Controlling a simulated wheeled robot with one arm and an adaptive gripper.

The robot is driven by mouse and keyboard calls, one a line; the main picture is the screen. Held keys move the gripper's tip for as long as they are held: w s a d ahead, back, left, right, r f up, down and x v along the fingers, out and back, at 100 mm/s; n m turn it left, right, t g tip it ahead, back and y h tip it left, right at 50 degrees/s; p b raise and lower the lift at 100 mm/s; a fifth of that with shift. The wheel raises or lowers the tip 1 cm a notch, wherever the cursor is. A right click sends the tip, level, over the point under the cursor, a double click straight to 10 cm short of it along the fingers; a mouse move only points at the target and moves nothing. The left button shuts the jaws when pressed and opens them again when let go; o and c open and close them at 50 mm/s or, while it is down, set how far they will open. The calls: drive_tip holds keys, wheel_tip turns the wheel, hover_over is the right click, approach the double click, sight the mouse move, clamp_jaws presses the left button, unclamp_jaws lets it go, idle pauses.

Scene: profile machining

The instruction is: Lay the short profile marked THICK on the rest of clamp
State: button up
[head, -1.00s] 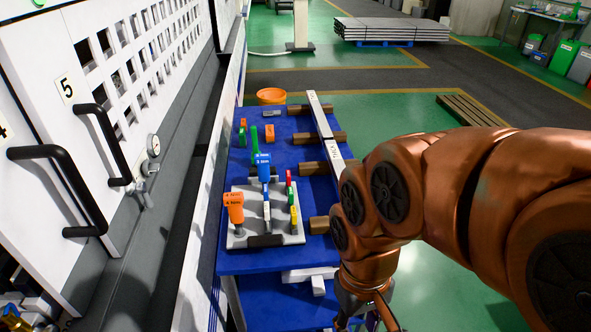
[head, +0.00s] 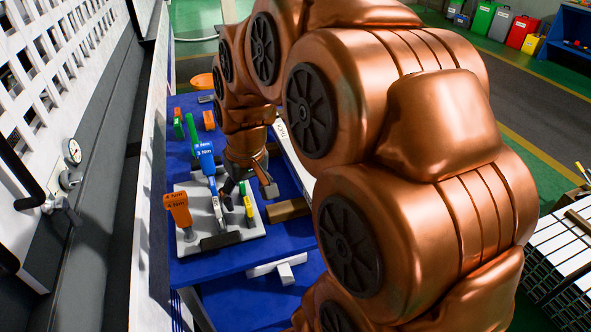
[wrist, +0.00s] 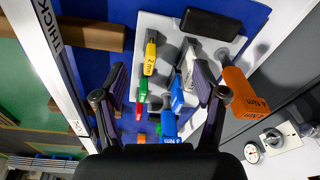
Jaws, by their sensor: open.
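A pale profile marked THICK (wrist: 46,25) runs along the left of the wrist view, across a wooden block. In the head view, part of a pale profile (head: 290,150) shows beside my arm, which hides much of it. My gripper (wrist: 160,80) is open and empty, with its two fingers apart above the tool stand. The profile lies outside the fingers, to their left in the wrist view. In the head view, my gripper (head: 252,185) points down over the blue table, close to the tools. I cannot make out a clamp or its rest.
The grey tool stand (head: 190,248) holds an orange 4 Nm driver (head: 178,212), a blue 3 Nm driver (head: 204,152) and several small coloured tools. A wooden block (head: 287,210) lies at the right of the blue table (head: 215,262). A white machine wall stands left.

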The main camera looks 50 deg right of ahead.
drive_tip(key=w+d+f+m+t+h+b, duration=0.15)
drive_tip(key=w+d, duration=0.25)
drive_tip(key=d, duration=0.8)
drive_tip(key=m+b, duration=0.2)
hover_over(297, 159)
drive_tip(key=s+a, duration=0.2)
drive_tip(key=shift+d+f+n+t+h, duration=0.25)
drive_tip(key=shift+f+t+h, duration=0.05)
drive_tip(key=shift+t+h, duration=0.05)
drive_tip(key=shift+p+x, duration=1.6)
drive_tip(key=shift+x, duration=2.25)
drive_tip(key=shift+s+d, duration=0.15)
drive_tip(key=shift+s, duration=0.05)
clamp_jaws()
